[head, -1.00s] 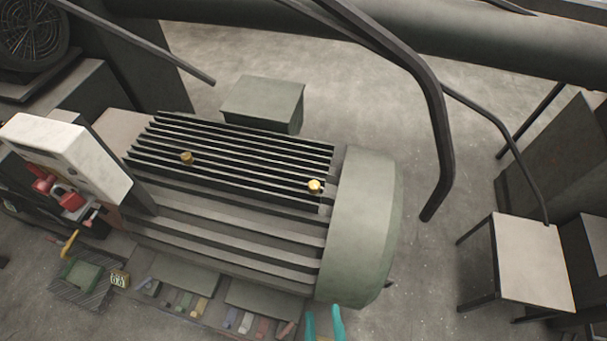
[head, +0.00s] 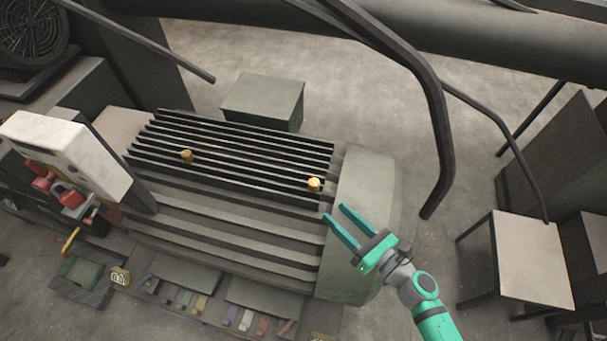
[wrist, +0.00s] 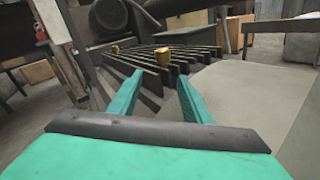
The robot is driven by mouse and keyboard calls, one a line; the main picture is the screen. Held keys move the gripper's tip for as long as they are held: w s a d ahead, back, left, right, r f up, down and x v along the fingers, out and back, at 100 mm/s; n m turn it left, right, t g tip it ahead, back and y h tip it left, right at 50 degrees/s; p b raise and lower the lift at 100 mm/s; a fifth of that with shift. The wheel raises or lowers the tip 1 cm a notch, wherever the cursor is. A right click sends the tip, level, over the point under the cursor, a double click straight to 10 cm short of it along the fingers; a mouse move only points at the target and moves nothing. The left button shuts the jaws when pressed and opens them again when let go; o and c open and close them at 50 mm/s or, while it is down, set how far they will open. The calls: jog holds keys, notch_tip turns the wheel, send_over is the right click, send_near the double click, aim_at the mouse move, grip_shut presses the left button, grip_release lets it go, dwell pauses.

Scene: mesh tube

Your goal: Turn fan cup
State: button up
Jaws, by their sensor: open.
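A ribbed grey motor (head: 220,225) lies across the middle of the head view. A smooth grey-green rounded cover (head: 365,180) closes its right end; it also shows in the wrist view (wrist: 250,85). A yellow knob (head: 314,184) stands on the fins near the cover, and a second, duller yellow knob (head: 187,156) stands further left. In the wrist view the nearer knob (wrist: 183,56) is ahead of the fingers. My teal gripper (head: 335,212) is open and empty, over the cover's left edge and short of the nearer knob. I cannot tell which part is the fan cup.
A white control box (head: 70,150) with red parts stands at the motor's left end. A thick dark bent pipe (head: 435,120) rises behind and right of the cover. A small light table (head: 532,260) stands at the right. Colored pieces lie along the motor's front.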

aim_at(303, 181)
jog(key=w+n, duration=0.1)
jog(key=w+a+r+n, duration=0.1)
jog(key=w+n, duration=0.1)
jog(key=w+a+n+g+y, duration=0.1)
jog(key=shift+w+r+n, duration=0.35)
jog(key=shift+r+n, duration=0.05)
jog(key=x, duration=1.1)
jog(key=shift+s+a+r, duration=0.1)
jog(key=shift+a, duration=0.05)
jog(key=c, duration=1)
